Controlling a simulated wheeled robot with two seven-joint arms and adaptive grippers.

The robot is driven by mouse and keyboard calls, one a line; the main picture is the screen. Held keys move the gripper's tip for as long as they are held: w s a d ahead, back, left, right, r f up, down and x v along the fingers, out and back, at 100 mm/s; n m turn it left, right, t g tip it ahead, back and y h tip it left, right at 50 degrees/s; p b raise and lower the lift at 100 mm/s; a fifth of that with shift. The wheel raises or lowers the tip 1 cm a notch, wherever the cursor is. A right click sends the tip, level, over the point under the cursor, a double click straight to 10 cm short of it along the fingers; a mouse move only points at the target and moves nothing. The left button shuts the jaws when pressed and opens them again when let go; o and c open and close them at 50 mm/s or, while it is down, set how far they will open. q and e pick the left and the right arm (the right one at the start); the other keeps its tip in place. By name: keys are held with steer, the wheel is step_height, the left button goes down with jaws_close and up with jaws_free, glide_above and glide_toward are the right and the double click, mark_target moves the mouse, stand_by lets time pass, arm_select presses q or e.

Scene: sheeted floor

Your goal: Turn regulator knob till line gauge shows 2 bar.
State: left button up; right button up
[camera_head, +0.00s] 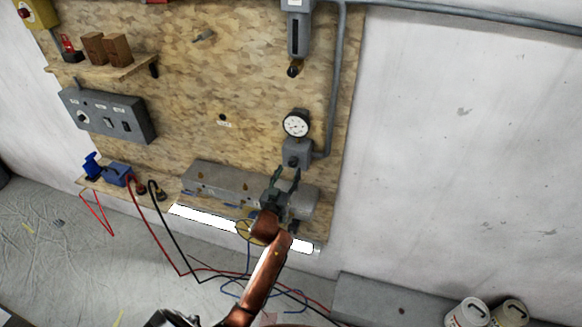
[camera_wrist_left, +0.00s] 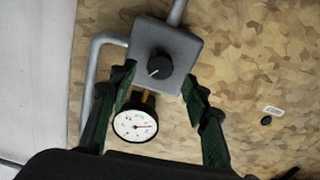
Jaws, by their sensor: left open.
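The line gauge (camera_head: 296,124) has a round white dial and sits on the board above the grey regulator box (camera_head: 305,148). The black regulator knob (camera_wrist_left: 159,66) is on the box front, with a white mark pointing lower left in that view. My left gripper (camera_head: 287,173) is open and empty just below and in front of the regulator. In the wrist view its green fingers (camera_wrist_left: 158,85) stand apart, one either side of the knob's line, without visible contact.
A grey pipe (camera_head: 335,85) runs down right of the gauge to the box. A long grey housing (camera_head: 225,182) lies below the regulator, behind my gripper. A switch box (camera_head: 108,116) and shelf (camera_head: 105,68) are at left. The wall to the right is bare.

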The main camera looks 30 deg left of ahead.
mark_target(292, 165)
arm_select(q)
steer(key=shift+x, duration=1.6)
steer(key=c, duration=1.2)
